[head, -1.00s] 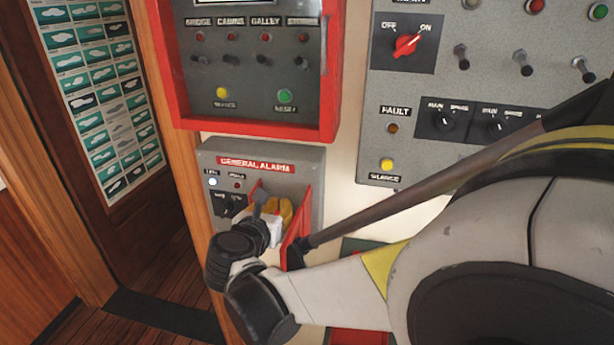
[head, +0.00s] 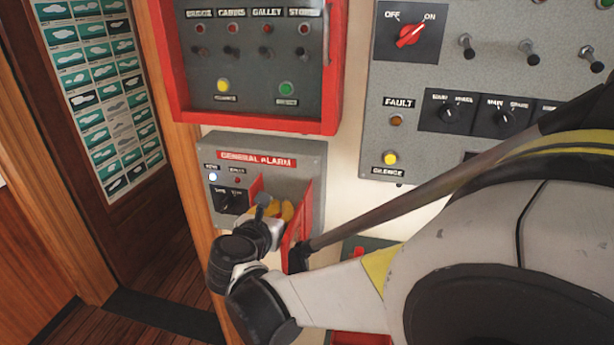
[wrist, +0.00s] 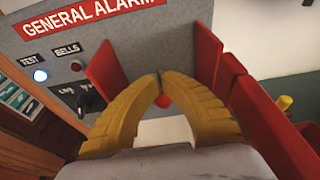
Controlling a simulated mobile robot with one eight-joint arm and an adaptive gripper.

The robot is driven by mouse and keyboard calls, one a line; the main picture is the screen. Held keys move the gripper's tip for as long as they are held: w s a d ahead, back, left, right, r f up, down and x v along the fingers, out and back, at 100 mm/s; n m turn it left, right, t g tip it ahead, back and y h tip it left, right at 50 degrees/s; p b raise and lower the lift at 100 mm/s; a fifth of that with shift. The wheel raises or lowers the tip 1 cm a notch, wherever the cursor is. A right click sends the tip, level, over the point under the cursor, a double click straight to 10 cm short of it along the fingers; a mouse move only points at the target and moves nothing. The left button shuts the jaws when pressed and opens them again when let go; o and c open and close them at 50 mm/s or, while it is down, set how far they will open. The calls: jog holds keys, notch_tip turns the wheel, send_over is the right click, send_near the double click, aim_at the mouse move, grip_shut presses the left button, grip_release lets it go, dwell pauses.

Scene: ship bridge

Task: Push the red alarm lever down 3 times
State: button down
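The grey general alarm box (head: 228,150) is on the wall under the red-framed panel. Red guard plates stand out from its front, one on the left (head: 257,187) and one on the right (head: 302,215). My gripper (wrist: 160,77) has yellow fingers between these plates, with the fingertips together. In the wrist view, a small red piece, apparently the alarm lever's knob (wrist: 163,101), shows in the gap below the fingertips. Whether the fingers touch it cannot be told. In the head view my gripper (head: 285,210) hides the lever.
A black selector switch (wrist: 88,98) and lit white lamp (wrist: 40,75) are on the box, left of the guards. The red-framed panel (head: 333,75) is just above. A grey switch panel (head: 375,130) is at the right.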

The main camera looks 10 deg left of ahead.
dwell(0.3)
jog(key=shift+r+p, duration=1.65)
jog(key=shift+r, duration=0.65)
jog(key=shift+s, duration=0.1)
